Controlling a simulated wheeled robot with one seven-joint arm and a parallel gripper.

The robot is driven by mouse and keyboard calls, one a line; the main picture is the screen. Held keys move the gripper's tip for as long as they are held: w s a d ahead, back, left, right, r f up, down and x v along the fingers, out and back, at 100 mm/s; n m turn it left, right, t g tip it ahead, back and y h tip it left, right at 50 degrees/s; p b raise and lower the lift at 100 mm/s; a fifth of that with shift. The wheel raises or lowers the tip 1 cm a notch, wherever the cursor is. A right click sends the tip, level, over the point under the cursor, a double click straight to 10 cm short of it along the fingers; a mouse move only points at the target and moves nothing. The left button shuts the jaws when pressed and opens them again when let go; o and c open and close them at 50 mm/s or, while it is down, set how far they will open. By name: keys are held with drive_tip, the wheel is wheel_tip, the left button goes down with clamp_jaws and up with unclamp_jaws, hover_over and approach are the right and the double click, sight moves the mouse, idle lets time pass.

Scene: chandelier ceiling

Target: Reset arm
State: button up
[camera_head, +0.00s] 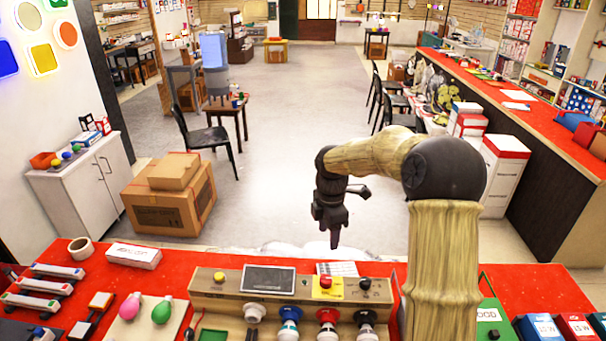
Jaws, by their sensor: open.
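My arm rises at the right of the head view and bends left over the far edge of the red table. My gripper (333,236) hangs at its end, pointing down, beyond the table's far edge and above the pale floor. It is open, and I see nothing between its fingers. It is apart from the wooden control panel (225,279) below it.
The red table (215,261) holds the panel with colored bulbs, a white box (133,256), a tape roll (81,248) and pink and green bulbs (162,310). Cardboard boxes (165,206) stand on the floor at left. A long red counter (540,122) runs along the right. The middle floor is clear.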

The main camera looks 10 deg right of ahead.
drive_tip(key=s+f+m+t, duration=0.1)
drive_tip(key=s+m+t, duration=0.1)
drive_tip(key=s+m, duration=1.8)
drive_tip(key=s, duration=0.3)
drive_tip(key=shift+d+t, duration=0.3)
drive_tip(key=shift+f, duration=0.1)
drive_tip(key=c, duration=0.3)
drive_tip(key=shift+d, duration=0.1)
drive_tip(key=shift+c, duration=0.4)
